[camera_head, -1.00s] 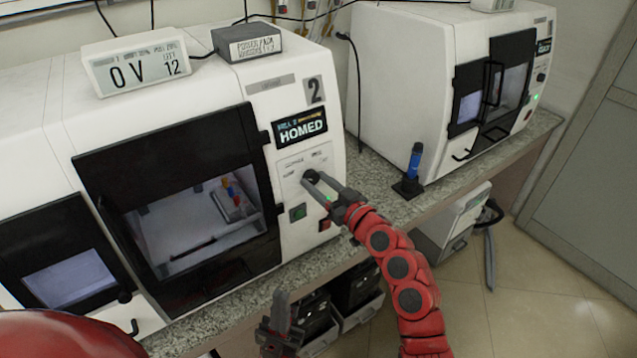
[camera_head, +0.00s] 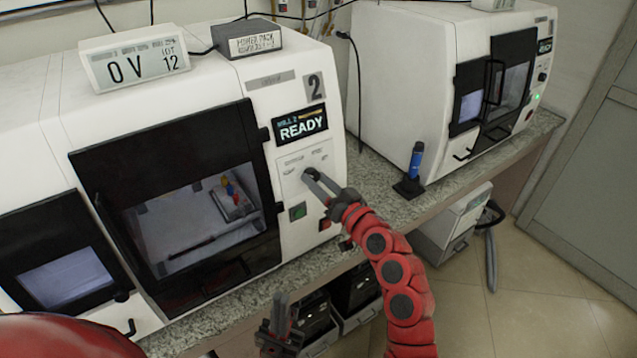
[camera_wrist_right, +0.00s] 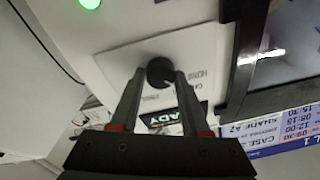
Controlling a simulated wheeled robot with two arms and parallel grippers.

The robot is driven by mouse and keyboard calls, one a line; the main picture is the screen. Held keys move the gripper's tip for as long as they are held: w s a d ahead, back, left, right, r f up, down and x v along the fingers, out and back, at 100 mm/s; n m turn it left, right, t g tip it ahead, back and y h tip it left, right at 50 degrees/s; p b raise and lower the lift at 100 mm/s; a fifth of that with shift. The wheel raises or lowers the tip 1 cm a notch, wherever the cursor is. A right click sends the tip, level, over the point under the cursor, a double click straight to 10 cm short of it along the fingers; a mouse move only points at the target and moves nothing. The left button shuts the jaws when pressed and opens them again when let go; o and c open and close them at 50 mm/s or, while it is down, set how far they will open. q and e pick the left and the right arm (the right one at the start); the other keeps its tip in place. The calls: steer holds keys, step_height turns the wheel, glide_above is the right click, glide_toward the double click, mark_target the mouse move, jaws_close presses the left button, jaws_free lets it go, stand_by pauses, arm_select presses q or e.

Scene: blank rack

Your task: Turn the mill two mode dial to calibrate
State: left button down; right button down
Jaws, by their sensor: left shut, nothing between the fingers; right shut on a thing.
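Mill two (camera_head: 265,90) is the white machine marked "2", with a screen (camera_head: 302,124) that reads "READY". Its mode dial (camera_wrist_right: 160,72) is a round black knob on a light label plate, seen in the right wrist view. My right gripper (camera_head: 312,175) is shut on the dial, one finger on each side of it; the same gripper fills the lower part of the right wrist view (camera_wrist_right: 160,85). In the head view the fingers hide most of the dial. The label words are too small to read surely. My left gripper (camera_head: 279,318) is shut and empty, low in front of the counter.
A green button (camera_head: 297,212) and a red button (camera_head: 325,222) sit below the dial. A blue pen-like tool (camera_head: 415,160) stands in a black holder on the counter, right of mill two. Another white mill (camera_head: 405,75) stands further right.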

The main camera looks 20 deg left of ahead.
steer(key=shift+s+m+t+h+p, duration=0.1)
steer(key=shift+m+t+h+p, duration=0.3)
steer(key=shift+m, duration=0.85)
steer(key=shift+m+t+p, duration=0.1)
steer(key=shift+m+p, duration=0.5)
steer(key=shift+m, duration=0.65)
steer(key=shift+c, duration=2)
jaws_free()
steer(key=b+v, duration=0.5)
steer(key=v, duration=1.2)
steer(key=shift+s, duration=0.2)
